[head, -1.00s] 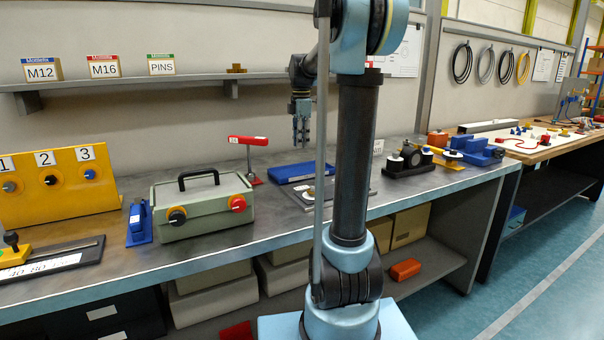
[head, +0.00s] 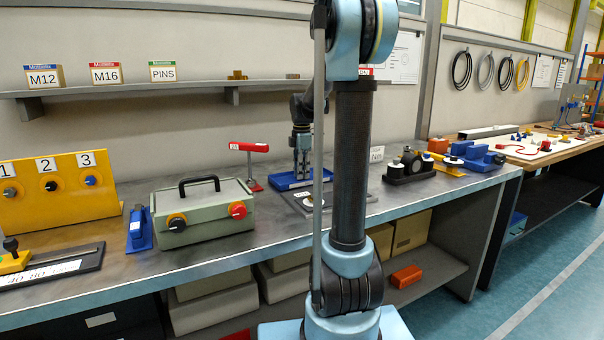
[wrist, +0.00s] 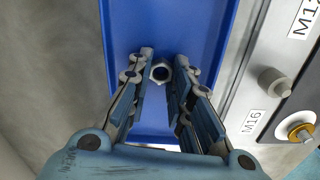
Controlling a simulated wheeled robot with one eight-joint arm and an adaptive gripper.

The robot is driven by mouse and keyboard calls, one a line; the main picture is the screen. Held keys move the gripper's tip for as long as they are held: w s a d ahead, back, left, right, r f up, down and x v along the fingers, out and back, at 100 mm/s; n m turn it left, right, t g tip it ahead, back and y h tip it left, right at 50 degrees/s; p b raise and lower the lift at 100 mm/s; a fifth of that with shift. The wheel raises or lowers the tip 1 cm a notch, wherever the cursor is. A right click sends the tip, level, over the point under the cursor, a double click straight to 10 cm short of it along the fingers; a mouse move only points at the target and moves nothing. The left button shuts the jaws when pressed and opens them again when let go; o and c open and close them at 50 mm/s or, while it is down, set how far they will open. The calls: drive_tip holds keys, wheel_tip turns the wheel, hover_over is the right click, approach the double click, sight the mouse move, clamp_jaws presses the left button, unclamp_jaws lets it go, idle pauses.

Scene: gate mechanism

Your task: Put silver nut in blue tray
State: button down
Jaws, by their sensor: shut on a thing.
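The silver nut (wrist: 160,72) sits between the fingertips of my gripper (wrist: 164,66) in the wrist view. My gripper is shut on it. The blue tray (wrist: 205,25) lies directly under the gripper and the nut, with its blue floor and raised rim around them. I cannot tell whether the nut touches the tray floor. In the head view my gripper (head: 302,172) points down at the blue tray (head: 283,183) on the bench; the nut is too small to make out there.
A grey plate with M16 and M12 labels (wrist: 251,121) lies right beside the tray and carries a grey peg and a brass-coloured nut (wrist: 301,131). In the head view a red-topped stand (head: 250,148) and a green-grey box (head: 203,213) stand to the left.

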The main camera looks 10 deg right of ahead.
drive_tip(key=shift+f, duration=0.1)
drive_tip(key=c, duration=1.4)
unclamp_jaws()
drive_tip(key=shift+c, duration=0.2)
wheel_tip(320, 180, up, 12)
drive_tip(key=shift+s, duration=0.1)
